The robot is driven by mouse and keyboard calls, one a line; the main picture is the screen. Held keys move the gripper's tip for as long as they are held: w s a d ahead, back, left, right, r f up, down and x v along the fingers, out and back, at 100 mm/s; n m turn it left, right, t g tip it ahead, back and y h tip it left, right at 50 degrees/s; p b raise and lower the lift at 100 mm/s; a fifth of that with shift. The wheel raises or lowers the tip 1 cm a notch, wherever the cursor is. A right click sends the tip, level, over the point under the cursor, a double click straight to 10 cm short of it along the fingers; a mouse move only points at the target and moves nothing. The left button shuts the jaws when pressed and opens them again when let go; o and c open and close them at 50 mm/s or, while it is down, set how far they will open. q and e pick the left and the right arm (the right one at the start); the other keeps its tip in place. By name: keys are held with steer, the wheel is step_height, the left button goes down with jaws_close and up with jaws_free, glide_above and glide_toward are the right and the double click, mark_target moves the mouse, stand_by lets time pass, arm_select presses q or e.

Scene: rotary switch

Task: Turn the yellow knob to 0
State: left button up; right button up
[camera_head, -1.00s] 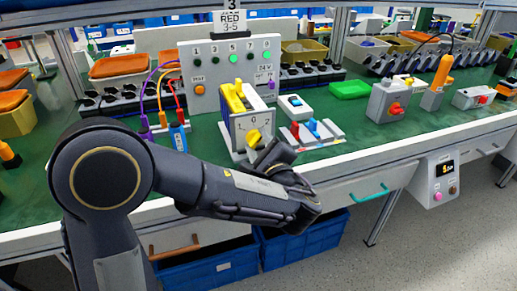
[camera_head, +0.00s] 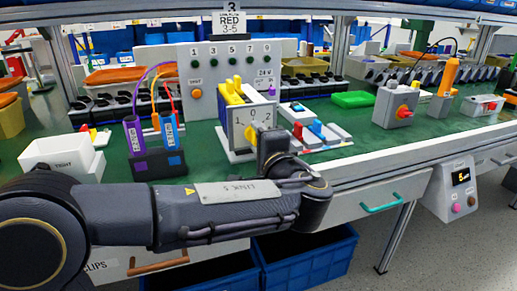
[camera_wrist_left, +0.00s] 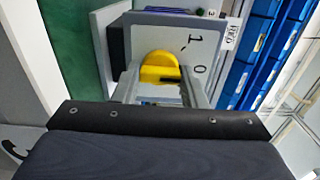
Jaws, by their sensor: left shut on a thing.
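The yellow knob (camera_head: 251,136) is on the front of a pale switch box (camera_head: 237,130) marked 1, 0 and 2, with the 0 in the middle. My left gripper (camera_head: 268,146) is at the front of this box and partly covers the knob. In the left wrist view, the knob (camera_wrist_left: 160,68) is between the two fingers of my left gripper (camera_wrist_left: 162,86), which is shut on it. The 1 and 0 show there, but the 2 is hidden. I cannot tell exactly which number the knob points at. My right gripper is not in view.
A panel (camera_head: 218,65) with several dark lamps stands behind the box. Red and blue switches (camera_head: 316,130) are close on the right. A dark holder with coloured plugs (camera_head: 157,162) is on the left, beside a white bin (camera_head: 62,155). The table edge is below my arm.

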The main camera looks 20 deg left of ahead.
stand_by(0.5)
arm_select(q)
steer(key=o, duration=1)
steer(key=p+v, duration=0.1)
steer(key=v, duration=0.6)
steer(key=shift+s+d+p, duration=0.25)
steer(key=shift+s+p, duration=0.05)
steer(key=shift+s, duration=0.05)
